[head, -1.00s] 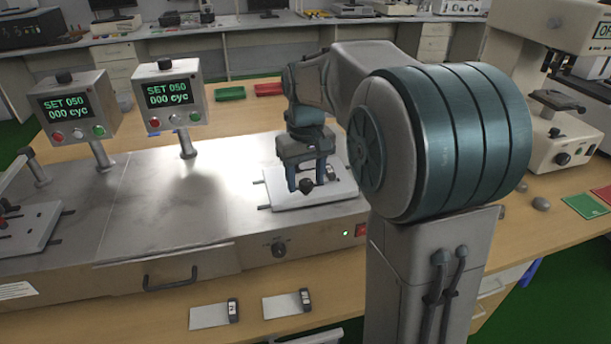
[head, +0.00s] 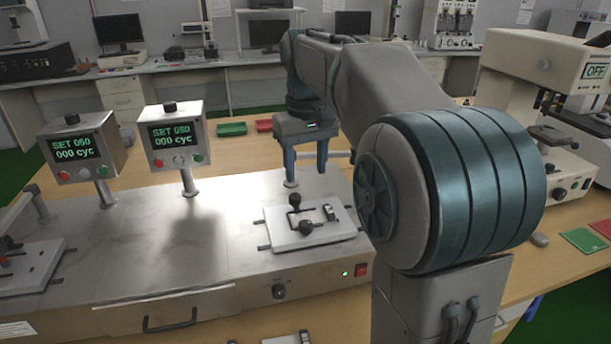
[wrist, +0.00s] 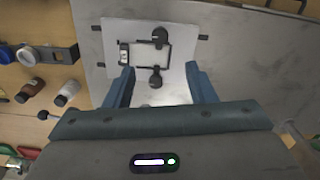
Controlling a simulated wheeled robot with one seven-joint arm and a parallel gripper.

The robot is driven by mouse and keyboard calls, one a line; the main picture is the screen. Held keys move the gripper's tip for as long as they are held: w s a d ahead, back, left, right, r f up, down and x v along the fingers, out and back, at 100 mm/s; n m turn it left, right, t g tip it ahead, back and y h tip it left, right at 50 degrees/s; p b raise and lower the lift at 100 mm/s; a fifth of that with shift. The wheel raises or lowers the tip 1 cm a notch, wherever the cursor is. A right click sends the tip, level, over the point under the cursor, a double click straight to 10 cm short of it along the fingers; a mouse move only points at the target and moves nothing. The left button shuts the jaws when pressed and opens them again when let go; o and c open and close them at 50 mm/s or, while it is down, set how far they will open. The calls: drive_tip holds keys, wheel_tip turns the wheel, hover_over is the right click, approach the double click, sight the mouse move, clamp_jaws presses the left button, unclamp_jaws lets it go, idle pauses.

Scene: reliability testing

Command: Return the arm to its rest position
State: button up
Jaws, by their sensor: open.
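My gripper (head: 305,182) hangs fingers down above the metal bench fixture, behind the white plate (head: 283,238) in the head view. Its two blue fingers stand apart with nothing between them. The plate carries a dark frame with two black knobs (head: 306,227) and a small device (head: 329,212). My arm runs from the right, raised over the bench.
Two control boxes (head: 178,141) on posts read "SET 050, 000 cyc". A second plate (head: 28,270) lies at the left. Green and red trays (head: 232,129) sit behind the fixture.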

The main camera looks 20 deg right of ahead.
drive_tip(key=shift+r, duration=0.1)
drive_tip(key=s+f+m+t+p, duration=0.1)
drive_tip(key=s+f+p, duration=0.2)
drive_tip(key=s, duration=0.7)
drive_tip(key=s+f+m+t+p, duration=0.1)
drive_tip(key=s+f+p, duration=0.3)
drive_tip(key=s, duration=0.5)
drive_tip(key=shift+s+f+t+p, duration=0.3)
drive_tip(key=shift+s+f+t, duration=0.05)
drive_tip(key=shift+s+t, duration=0.05)
drive_tip(key=shift+a, duration=0.1)
drive_tip(key=c, duration=0.3)
drive_tip(key=shift+a, duration=0.1)
